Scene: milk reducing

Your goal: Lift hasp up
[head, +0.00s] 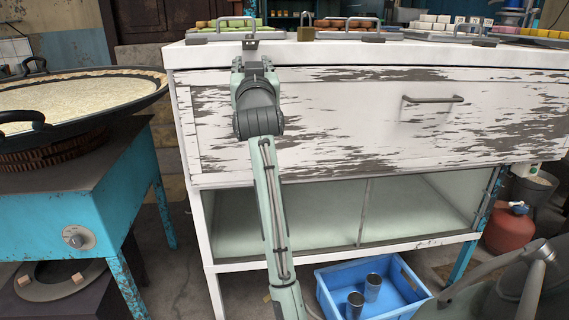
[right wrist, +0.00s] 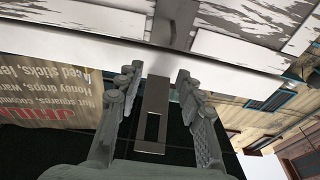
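The hasp (right wrist: 155,118) is a dark flat metal strip with a rectangular slot. In the right wrist view it projects from the white edge and lies between my right gripper's two fingers (right wrist: 158,80). The fingers are apart, with a gap to the strip on each side. In the head view a small part of the hasp (head: 250,44) shows at the counter's front top edge. My right gripper (head: 253,64) is just below it, in front of the white cabinet (head: 340,115); the arm partly hides its fingers. My left gripper is not in view.
A drawer handle (head: 432,99) protrudes at right. A wide pan (head: 75,95) stands at left. A blue crate (head: 335,285) with metal cups is below.

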